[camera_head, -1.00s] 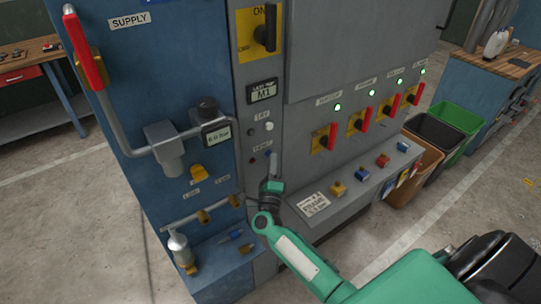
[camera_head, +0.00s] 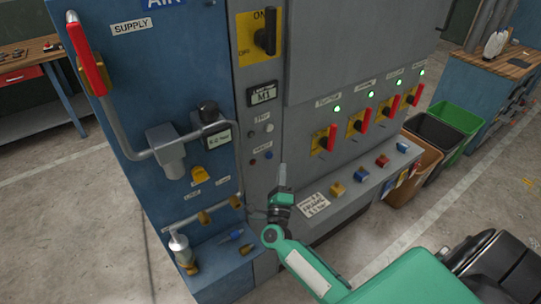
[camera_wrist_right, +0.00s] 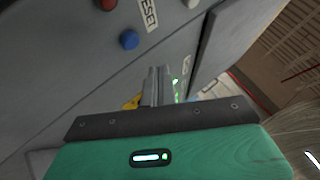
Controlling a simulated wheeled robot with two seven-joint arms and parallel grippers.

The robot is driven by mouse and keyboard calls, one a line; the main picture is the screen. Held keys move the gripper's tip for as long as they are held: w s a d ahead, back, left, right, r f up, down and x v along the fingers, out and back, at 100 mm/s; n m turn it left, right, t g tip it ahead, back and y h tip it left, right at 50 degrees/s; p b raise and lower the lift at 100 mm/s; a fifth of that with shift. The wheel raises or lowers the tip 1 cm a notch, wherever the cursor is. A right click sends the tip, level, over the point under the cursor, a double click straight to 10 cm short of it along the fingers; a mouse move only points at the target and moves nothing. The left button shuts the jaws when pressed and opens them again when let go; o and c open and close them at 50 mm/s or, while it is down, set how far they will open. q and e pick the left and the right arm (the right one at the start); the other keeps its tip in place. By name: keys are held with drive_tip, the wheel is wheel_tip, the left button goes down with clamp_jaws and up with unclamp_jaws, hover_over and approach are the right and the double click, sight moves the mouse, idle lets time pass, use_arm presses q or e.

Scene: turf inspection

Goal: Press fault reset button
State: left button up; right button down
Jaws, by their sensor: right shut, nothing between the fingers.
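A blue button (camera_head: 268,155) sits on the narrow grey panel (camera_head: 258,190) below a small label. In the right wrist view the label (camera_wrist_right: 149,12) reads RESET and the blue button (camera_wrist_right: 129,40) is beside it. A dark red button (camera_head: 252,161) is just left of the blue one; it shows at the top edge of the wrist view (camera_wrist_right: 105,4). My right gripper (camera_head: 283,172) is shut and empty, pointing up, a little right of and below the blue button. Its fingertips (camera_wrist_right: 158,72) appear apart from the button. My left gripper is out of view.
Right of the panel are red-handled switches (camera_head: 324,140) and a ledge with coloured buttons (camera_head: 338,189). Air pipes (camera_head: 152,150) stand left. Bins (camera_head: 430,135) are at right.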

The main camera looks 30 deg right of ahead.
drive_tip(key=shift+s+d, duration=0.1)
drive_tip(key=shift+s, duration=0.85)
